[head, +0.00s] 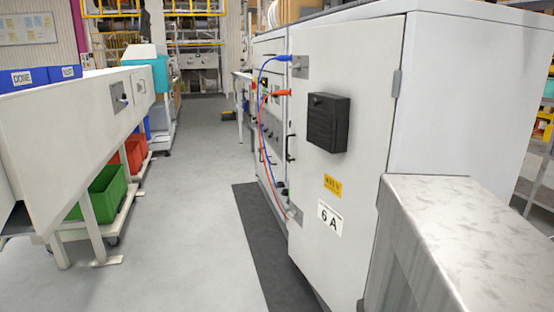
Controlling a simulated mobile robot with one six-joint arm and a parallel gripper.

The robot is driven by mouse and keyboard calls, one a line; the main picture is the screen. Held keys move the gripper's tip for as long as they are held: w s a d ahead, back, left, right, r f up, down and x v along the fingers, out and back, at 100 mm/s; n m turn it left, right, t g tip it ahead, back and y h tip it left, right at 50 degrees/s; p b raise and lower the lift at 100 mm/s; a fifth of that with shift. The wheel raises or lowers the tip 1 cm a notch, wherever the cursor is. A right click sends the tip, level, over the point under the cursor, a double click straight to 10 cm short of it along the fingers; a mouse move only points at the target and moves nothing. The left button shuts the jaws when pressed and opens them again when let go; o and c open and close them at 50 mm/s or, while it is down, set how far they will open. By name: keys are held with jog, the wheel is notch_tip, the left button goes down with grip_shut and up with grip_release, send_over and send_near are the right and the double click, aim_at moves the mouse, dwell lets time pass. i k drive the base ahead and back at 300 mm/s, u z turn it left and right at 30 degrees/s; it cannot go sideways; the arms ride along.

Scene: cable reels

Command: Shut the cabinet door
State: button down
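The cabinet (470,100) is a tall light-grey metal box at the right in the head view. Its door (350,75) faces left, with hinges on its right edge. The door carries a black box (328,122), a yellow warning label (332,184) and a white "6 A" label (330,218). The door looks nearly flush with the front; I cannot tell whether a small gap remains at its left edge. Blue and red cables (262,115) hang beside that edge. My gripper is not in view.
A mottled grey metal block (470,230) fills the lower right, before the cabinet's near side. A dark mat (262,250) lies along the cabinet's foot. The grey floor aisle (200,200) is clear. A white workbench (60,120) with a green crate (105,192) below stands left.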

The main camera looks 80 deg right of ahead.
aim_at(332, 233)
jog(key=u, duration=0.25)
jog(key=k, duration=0.55)
jog(key=z, duration=1.2)
jog(key=i, duration=0.65)
jog(key=u, duration=0.35)
